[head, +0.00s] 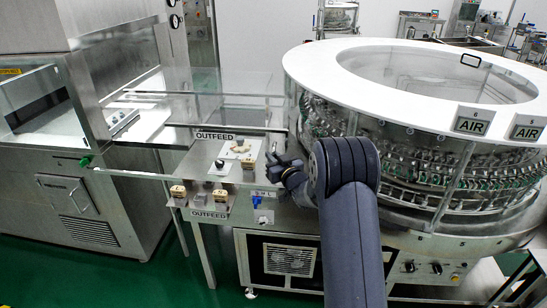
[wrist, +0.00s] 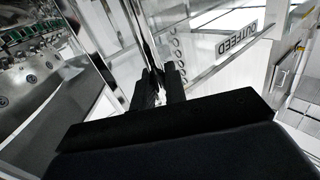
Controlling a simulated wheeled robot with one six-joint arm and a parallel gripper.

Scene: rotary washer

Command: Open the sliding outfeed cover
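The outfeed cover appears to be the clear panel (head: 240,84) over the outfeed, between the left cabinet and the round washer; its exact edges are hard to make out. The OUTFEED label (head: 216,136) sits at its front, and shows tilted in the wrist view (wrist: 237,40). My gripper (head: 271,163) is at the right end of the outfeed, beside the washer's clear wall, with its two fingers apart. In the wrist view the fingers (wrist: 160,86) stand on either side of a thin bright edge. Whether they touch it is unclear.
The round washer (head: 340,52) with its white top ring stands close on the right. A control panel (head: 238,150) with knobs and small boxes is left of my gripper. A steel cabinet (head: 75,200) stands at the left. Green floor shows below.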

